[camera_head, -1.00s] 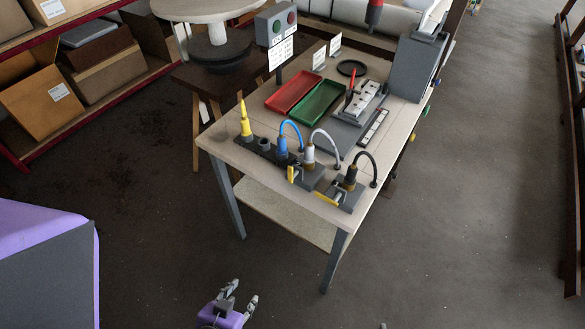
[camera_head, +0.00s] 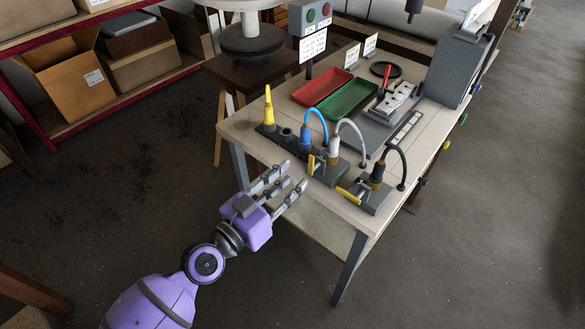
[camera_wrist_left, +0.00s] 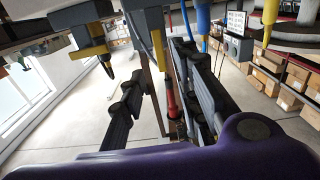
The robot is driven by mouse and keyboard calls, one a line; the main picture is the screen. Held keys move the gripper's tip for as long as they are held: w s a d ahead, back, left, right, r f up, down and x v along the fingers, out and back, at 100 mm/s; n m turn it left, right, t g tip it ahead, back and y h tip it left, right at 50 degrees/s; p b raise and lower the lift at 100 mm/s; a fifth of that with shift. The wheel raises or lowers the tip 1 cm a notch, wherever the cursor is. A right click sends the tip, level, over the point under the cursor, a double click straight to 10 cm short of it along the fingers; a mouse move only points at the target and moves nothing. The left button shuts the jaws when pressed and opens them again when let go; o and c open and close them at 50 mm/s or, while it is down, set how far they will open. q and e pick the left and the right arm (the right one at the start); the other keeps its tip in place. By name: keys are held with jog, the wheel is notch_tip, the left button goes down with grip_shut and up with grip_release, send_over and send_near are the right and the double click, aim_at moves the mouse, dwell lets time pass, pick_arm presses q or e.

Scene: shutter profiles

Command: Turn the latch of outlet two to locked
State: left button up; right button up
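Grey outlet blocks stand along the near edge of the workbench (camera_head: 255,151). The middle block with the white-collared plug (camera_head: 333,150) has an upright yellow latch handle (camera_head: 311,165), also in the left wrist view (camera_wrist_left: 157,50). The right block with the black plug (camera_head: 377,172) has a yellow latch handle (camera_head: 348,196) reaching toward the front left, also in the wrist view (camera_wrist_left: 97,48). I cannot read which block is number two. My left gripper (camera_head: 294,174) is open and empty, just short of the table edge, pointing at the middle latch. My right gripper is out of view.
A blue plug (camera_head: 306,137) and a yellow cone-shaped plug (camera_head: 268,106) stand left of the latches. Cables arch over the blocks. Red (camera_head: 322,88) and green (camera_head: 350,98) trays lie behind. Open floor lies in front of the bench.

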aim_at(310, 164)
pick_arm(q)
jog(key=p+x, duration=0.1)
jog(key=x, duration=0.6)
jog(key=shift+w+d+f, duration=0.1)
jog(key=shift+w+d, duration=0.25)
jog(key=shift+w, duration=0.2)
grip_shut()
